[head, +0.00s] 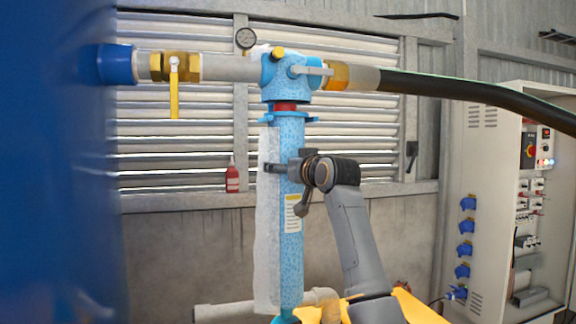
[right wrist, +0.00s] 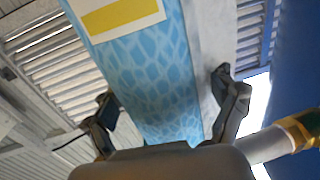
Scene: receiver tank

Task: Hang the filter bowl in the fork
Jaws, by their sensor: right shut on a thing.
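The filter bowl (head: 291,245) is a long light-blue mottled tube with a white and yellow label, standing upright under the blue filter head (head: 284,75). A red band (head: 285,107) shows between them. A blue collar with side lugs (head: 304,118), perhaps the fork or the bowl's flange, is at the bowl's top; I cannot tell if they touch. My right gripper (head: 285,167) is shut on the bowl's upper part, from the right. In the right wrist view the bowl (right wrist: 155,75) runs between the fingers of this gripper (right wrist: 168,105). My left gripper is not in view.
A white strip (head: 266,225) hangs close along the bowl's left side. A grey pipe with a yellow-handled valve (head: 174,75) joins the head at left, a black hose (head: 450,88) at right. A control cabinet (head: 510,200) stands right; a large blue surface (head: 55,170) fills the left.

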